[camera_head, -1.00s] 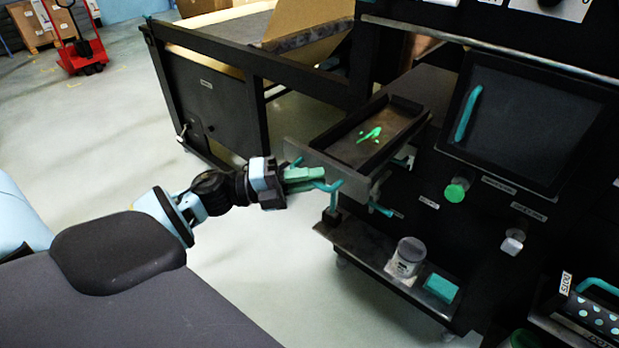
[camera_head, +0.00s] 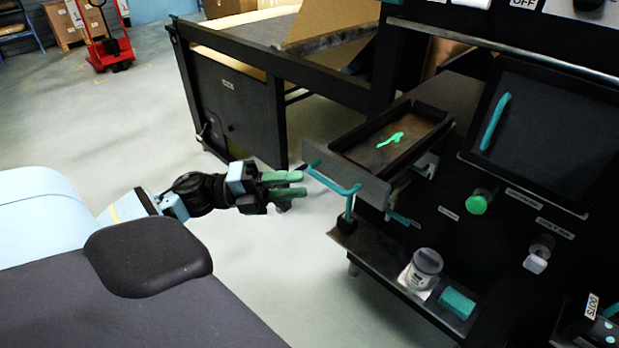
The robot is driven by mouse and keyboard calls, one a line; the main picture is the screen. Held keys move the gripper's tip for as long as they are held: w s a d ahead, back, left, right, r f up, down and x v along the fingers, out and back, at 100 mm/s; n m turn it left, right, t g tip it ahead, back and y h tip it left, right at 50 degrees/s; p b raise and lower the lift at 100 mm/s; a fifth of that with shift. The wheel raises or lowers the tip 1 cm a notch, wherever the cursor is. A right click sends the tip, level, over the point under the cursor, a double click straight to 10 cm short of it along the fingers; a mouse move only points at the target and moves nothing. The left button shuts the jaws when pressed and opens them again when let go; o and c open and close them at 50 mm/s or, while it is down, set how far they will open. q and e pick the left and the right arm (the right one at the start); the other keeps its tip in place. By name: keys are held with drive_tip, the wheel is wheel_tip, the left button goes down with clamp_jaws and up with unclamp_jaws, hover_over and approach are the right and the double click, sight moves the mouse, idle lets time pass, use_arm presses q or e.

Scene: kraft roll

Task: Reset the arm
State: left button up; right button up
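My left gripper (camera_head: 303,184) is near the middle of the view, at the end of my arm, which comes in from the left. Its two green fingers point right with a gap between them, and nothing shows between them. To its right is the teal handle (camera_head: 334,179) of a pulled-out drawer (camera_head: 372,186). The fingertips are a little left of the handle and look apart from it. My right gripper is not in view.
The drawer tray holds a bright green piece (camera_head: 391,139). Below, a shelf (camera_head: 365,255) carries a white jar (camera_head: 422,270) and a teal block (camera_head: 457,303). The dark machine fills the right side. A dark table frame (camera_head: 235,100) stands behind.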

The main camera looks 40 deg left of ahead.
use_arm(q)
drive_tip(key=shift+s+a, duration=0.3)
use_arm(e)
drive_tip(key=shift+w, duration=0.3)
use_arm(q)
drive_tip(key=shift+f, duration=0.1)
